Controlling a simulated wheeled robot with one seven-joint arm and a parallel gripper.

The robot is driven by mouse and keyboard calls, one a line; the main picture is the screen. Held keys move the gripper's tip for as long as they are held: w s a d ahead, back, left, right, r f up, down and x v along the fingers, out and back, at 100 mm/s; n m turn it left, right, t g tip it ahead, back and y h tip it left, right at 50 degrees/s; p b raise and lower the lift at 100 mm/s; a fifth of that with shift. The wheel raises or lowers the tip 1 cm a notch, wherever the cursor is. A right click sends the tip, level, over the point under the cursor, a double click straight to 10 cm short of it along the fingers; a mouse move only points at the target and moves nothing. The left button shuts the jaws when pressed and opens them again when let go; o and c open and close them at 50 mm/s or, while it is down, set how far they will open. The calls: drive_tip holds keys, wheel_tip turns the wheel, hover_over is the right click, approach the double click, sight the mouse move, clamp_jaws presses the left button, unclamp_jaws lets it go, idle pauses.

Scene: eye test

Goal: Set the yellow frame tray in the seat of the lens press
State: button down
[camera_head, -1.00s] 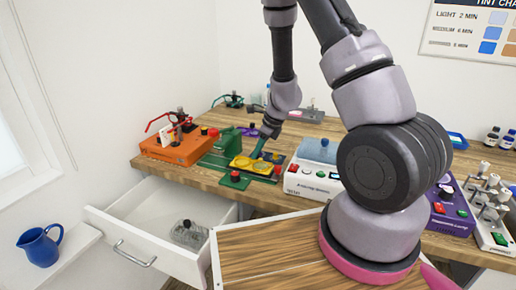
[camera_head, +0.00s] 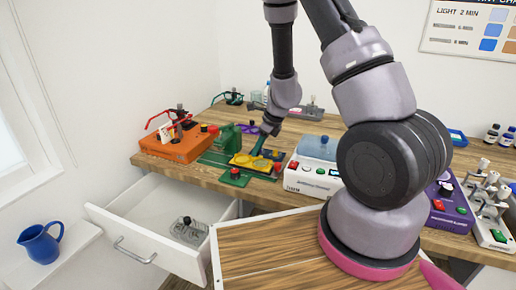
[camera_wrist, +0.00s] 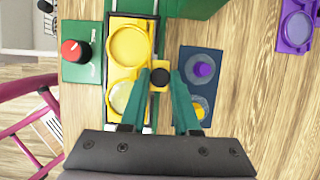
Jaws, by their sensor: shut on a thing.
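The yellow frame tray (camera_wrist: 129,45), with two round wells, lies level over the green base of the lens press (camera_wrist: 180,8). In the head view, the tray (camera_head: 245,160) is in front of the green press body (camera_head: 227,137). My gripper (camera_wrist: 160,80) has its teal fingers closed on the black knob at the tray's side. My gripper also shows above the tray in the head view (camera_head: 262,148). The tray looks lined up with the base, but I cannot tell whether its underside touches the seat. My fingers hide part of its near right edge.
A red-knobbed green box (camera_wrist: 78,52) stands left of the tray, and a dark blue plate with a purple knob (camera_wrist: 202,69) lies close right. An orange machine (camera_head: 178,147) and a white machine (camera_head: 310,178) flank the press. An open drawer (camera_head: 150,215) juts out below.

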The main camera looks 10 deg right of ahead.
drive_tip(key=shift+f, duration=0.25)
drive_tip(key=c, duration=0.6)
unclamp_jaws()
drive_tip(key=shift+o, duration=0.5)
drive_tip(key=shift+o, duration=1.3)
drive_tip(key=shift+r, duration=0.1)
drive_tip(key=shift+r, duration=2.95)
